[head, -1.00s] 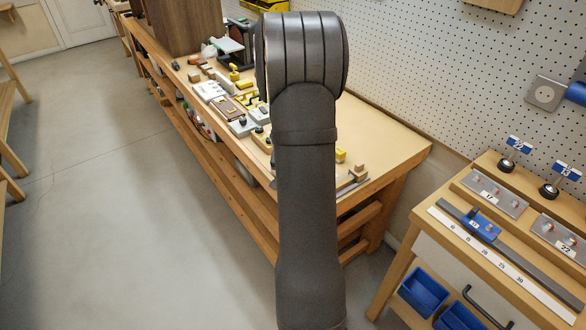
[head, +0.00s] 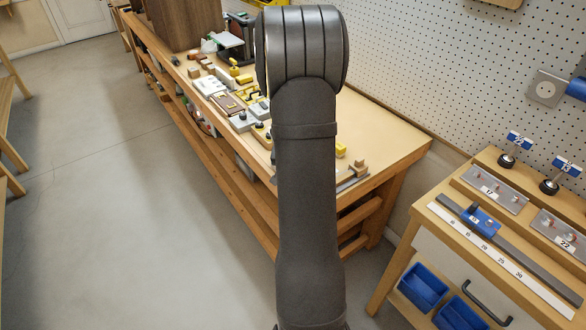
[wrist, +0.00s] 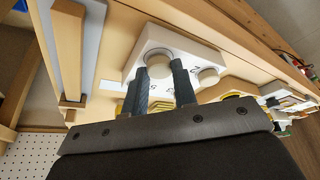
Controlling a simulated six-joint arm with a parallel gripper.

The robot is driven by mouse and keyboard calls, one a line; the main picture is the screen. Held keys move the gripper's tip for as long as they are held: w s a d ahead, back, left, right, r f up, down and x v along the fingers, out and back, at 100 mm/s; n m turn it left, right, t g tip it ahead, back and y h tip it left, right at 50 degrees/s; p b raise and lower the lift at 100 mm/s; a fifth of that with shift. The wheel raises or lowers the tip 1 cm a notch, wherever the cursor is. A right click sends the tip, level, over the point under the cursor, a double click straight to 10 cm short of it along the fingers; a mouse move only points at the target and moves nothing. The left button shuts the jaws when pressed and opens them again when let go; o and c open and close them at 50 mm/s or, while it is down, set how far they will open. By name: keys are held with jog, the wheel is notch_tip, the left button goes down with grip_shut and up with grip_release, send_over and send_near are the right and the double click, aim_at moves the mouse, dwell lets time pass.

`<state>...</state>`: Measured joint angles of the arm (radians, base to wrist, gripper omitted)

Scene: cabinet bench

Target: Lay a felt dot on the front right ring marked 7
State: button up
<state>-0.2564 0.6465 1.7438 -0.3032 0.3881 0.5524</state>
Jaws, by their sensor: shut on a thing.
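In the wrist view my gripper (wrist: 161,76) reaches over a white board. It is shut on a small pale beige disc, which looks like a felt dot (wrist: 159,69), between its fingertips. The white board (wrist: 140,42) carries printed marks; I cannot read a 7 among them. The held dot appears over or very close to a round ring at that end of the board; I cannot tell whether it touches. In the head view my arm hides the gripper and the board.
A wooden rail (wrist: 70,50) stands left of the board in the wrist view. Yellow-edged pieces (wrist: 275,88) lie to the right. In the head view the bench (head: 385,125) holds several small fixtures, and its right end is mostly bare.

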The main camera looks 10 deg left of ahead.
jog(key=shift+f, duration=0.25)
dwell(0.3)
jog(key=o, duration=1.1)
jog(key=shift+r, duration=3.5)
jog(key=shift+f, duration=3.55)
